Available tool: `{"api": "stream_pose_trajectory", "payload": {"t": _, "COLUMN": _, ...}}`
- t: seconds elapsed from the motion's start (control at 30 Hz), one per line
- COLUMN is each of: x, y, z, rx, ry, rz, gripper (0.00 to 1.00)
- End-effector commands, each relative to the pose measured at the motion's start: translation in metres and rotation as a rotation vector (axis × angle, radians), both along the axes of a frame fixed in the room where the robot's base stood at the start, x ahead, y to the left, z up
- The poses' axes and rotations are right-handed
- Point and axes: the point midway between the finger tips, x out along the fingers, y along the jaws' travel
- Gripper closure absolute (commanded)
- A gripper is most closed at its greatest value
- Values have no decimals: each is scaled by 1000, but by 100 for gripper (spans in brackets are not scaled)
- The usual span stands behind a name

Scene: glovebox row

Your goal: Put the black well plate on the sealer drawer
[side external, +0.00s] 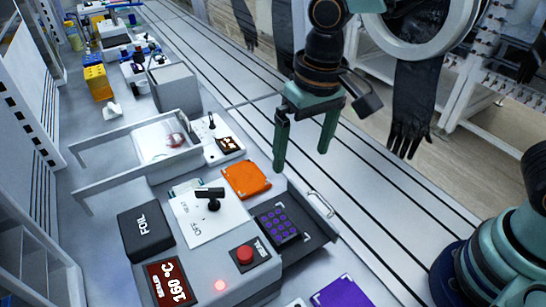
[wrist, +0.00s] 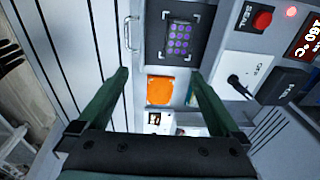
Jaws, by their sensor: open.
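The black well plate (side external: 278,224), with purple wells, lies flat on the dark sealer drawer (side external: 318,238), which is pulled out from the sealer (side external: 215,268). The plate also shows in the wrist view (wrist: 180,38), between white corner marks on the drawer (wrist: 203,42). My gripper (side external: 301,159) is open and empty, raised above the bench and apart from the plate. In the wrist view its fingers (wrist: 158,73) are spread, with the plate beyond the fingertips.
An orange plate (side external: 246,180) lies beside the drawer. A purple plate (side external: 343,292) is at the front edge. The sealer has a red button (side external: 245,254) and a black FOIL box (side external: 146,231). A handle (side external: 321,203) fronts the drawer. A black glove (side external: 410,110) hangs behind.

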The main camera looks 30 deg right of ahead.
Motion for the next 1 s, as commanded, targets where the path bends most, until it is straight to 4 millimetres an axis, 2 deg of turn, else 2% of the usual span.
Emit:
{"api": "stream_pose_trajectory", "payload": {"t": 0.03, "x": 4, "y": -24, "z": 13, "rx": 18, "ry": -41, "rz": -14, "gripper": 0}}
{"api": "stream_pose_trajectory", "payload": {"t": 0.2, "x": 4, "y": -94, "z": 41, "rx": 35, "ry": -176, "rz": -18, "gripper": 0}}
{"api": "stream_pose_trajectory", "payload": {"t": 0.3, "x": -3, "y": -131, "z": 51, "rx": 24, "ry": -258, "rz": -19, "gripper": 0}}
{"api": "stream_pose_trajectory", "payload": {"t": 0.43, "x": -14, "y": -167, "z": 58, "rx": -6, "ry": -341, "rz": -19, "gripper": 0}}
{"api": "stream_pose_trajectory", "payload": {"t": 0.5, "x": -19, "y": -180, "z": 60, "rx": -22, "ry": -374, "rz": -18, "gripper": 0}}
{"api": "stream_pose_trajectory", "payload": {"t": 0.63, "x": -24, "y": -193, "z": 61, "rx": -43, "ry": -407, "rz": -15, "gripper": 0}}
{"api": "stream_pose_trajectory", "payload": {"t": 1.0, "x": -26, "y": -196, "z": 61, "rx": -49, "ry": -413, "rz": -12, "gripper": 0}}
